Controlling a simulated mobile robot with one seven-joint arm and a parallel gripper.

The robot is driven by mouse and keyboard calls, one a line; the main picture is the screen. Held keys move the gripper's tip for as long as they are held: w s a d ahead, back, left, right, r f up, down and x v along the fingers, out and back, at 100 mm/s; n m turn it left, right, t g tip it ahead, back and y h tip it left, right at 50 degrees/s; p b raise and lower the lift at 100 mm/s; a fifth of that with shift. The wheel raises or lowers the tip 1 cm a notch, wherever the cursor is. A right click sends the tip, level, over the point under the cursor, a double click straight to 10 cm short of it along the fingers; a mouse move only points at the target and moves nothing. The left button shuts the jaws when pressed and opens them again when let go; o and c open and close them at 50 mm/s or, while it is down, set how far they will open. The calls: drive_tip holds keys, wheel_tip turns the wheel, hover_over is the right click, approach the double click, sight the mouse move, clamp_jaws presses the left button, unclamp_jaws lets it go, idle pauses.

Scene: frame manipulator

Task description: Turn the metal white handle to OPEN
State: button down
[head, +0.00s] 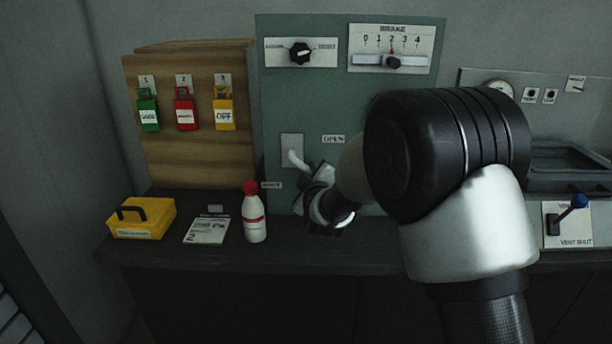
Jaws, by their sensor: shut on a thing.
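The white metal handle (296,160) is mounted on a light plate (291,144) on the green panel (350,100). The visible part of the handle slants down and to the right, toward my gripper. An OPEN label (333,139) is to the right of the plate, and another small label (271,185) sits below and left of it. My gripper (311,177) is at the handle's lower right end and is shut on it. The fingers and the handle's far end are partly hidden by the gripper body, and my arm covers the panel's lower right.
A white bottle with a red cap (254,215) stands on the dark counter close to the left of my gripper. A yellow box (142,218) and a paper card (207,230) lie further left. Colored padlocks (184,110) hang on a wooden board. A brake slider (393,62) is above.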

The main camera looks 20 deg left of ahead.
drive_tip(key=r+n+p, duration=0.1)
drive_tip(key=r+n, duration=0.1)
drive_tip(key=d+r+n+h+p, duration=0.1)
drive_tip(key=shift+w+d+p, duration=0.1)
drive_tip(key=shift+w+p, duration=0.15)
drive_tip(key=shift+p, duration=0.1)
drive_tip(key=shift+w+d+r+n+h+p, duration=0.15)
drive_tip(key=shift+r+n+h+p, duration=0.55)
drive_tip(key=shift+n+p, duration=0.75)
drive_tip(key=shift+r, duration=0.25)
drive_tip(key=c, duration=1.8)
unclamp_jaws()
drive_tip(key=shift+o, duration=0.7)
drive_tip(key=shift+f, duration=0.2)
drive_tip(key=shift+s, duration=0.2)
